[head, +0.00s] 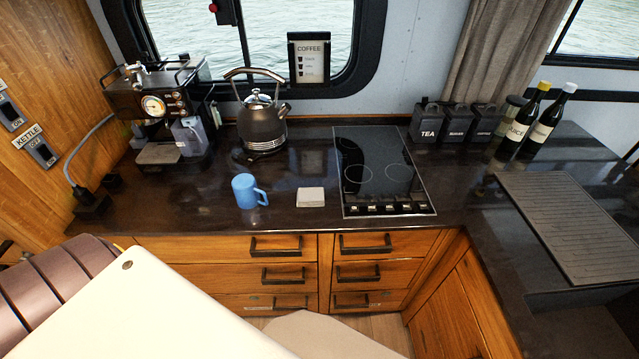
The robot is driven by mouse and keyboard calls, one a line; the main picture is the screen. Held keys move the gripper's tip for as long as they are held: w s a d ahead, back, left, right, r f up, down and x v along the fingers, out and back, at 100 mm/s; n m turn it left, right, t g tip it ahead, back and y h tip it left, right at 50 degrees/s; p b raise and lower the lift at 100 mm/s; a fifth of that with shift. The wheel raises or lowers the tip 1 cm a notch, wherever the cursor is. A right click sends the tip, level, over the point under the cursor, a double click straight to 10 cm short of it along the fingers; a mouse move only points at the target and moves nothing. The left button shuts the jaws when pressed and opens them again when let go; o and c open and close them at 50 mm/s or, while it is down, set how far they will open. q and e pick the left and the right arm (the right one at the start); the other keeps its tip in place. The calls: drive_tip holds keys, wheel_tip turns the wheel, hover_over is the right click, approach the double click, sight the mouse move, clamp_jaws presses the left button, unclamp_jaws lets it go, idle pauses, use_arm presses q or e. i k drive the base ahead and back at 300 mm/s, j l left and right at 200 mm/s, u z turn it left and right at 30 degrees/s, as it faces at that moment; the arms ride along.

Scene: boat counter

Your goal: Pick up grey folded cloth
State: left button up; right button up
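A small grey folded cloth (311,197) lies flat on the dark countertop (290,222) in the head view. It sits just left of the black hob and to the right of a blue mug. Nothing covers it. Neither my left gripper nor my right gripper shows in the head view.
A blue mug (247,191) stands left of the cloth. The black hob (381,172) is on its right. A kettle (262,122) and coffee machine (158,110) stand behind to the left. Canisters (454,122) and bottles (545,125) stand at the back right.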

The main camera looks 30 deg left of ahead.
sight(306, 197)
drive_tip(key=k+j+u, duration=0.1)
drive_tip(key=u, duration=0.25)
drive_tip(key=k+j+u, duration=0.15)
drive_tip(key=u, duration=0.2)
